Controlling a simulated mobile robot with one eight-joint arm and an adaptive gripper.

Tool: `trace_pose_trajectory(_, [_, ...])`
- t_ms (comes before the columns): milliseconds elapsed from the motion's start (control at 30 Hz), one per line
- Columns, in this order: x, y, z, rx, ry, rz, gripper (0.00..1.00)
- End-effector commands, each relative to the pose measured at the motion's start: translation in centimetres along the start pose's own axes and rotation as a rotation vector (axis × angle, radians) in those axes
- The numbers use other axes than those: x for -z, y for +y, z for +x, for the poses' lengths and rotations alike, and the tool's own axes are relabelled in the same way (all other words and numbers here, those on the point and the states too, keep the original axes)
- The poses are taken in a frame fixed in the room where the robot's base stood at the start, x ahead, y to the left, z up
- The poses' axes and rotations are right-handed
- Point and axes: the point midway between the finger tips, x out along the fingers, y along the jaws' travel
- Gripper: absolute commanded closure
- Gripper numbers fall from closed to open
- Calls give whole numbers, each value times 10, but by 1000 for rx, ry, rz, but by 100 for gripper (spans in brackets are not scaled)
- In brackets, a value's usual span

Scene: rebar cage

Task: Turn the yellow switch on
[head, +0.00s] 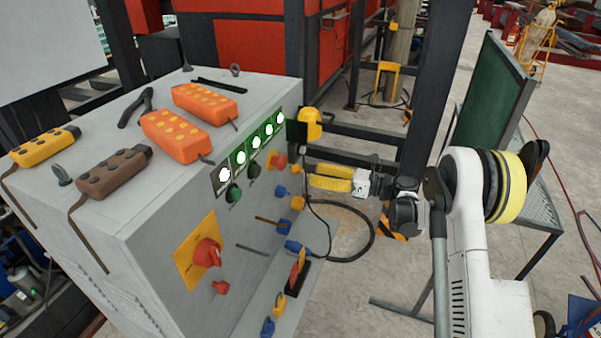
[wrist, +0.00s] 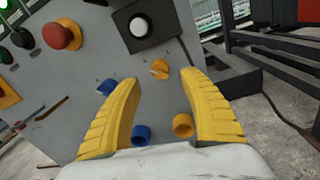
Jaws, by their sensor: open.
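The yellow switch (wrist: 159,68) is a small knob on the grey panel, seen in the wrist view between and just beyond my fingertips. Its handle looks tilted. In the head view I cannot clearly tell it from the other small knobs near my gripper. My gripper (head: 314,177) has yellow fingers and faces the right end of the control cabinet's front (head: 160,238). In the wrist view my gripper (wrist: 162,79) is open and empty, with one finger on each side of the switch. Contact with the switch cannot be made out.
A blue switch (wrist: 107,87) sits left of the yellow one, with a round black-and-white button (wrist: 140,27) above. A blue socket (wrist: 141,132) and a yellow socket (wrist: 183,125) are below. A red mushroom button (wrist: 62,34) is upper left. A black cable (head: 365,250) loops beside the cabinet.

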Motion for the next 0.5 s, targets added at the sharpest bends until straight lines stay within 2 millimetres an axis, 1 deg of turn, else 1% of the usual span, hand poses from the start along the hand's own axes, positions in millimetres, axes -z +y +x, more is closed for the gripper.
trace_pose_trajectory(33, [2,1,11,-4,0,0,49])
trace_pose_trajectory(100, [2,0,24,-2,0,0,49])
trace_pose_trajectory(233, [1,0,42,-1,-1,1,49])
trace_pose_trajectory(333, [0,0,49,-1,-1,1,49])
trace_pose_trajectory(500, [-1,0,53,1,-2,1,49])
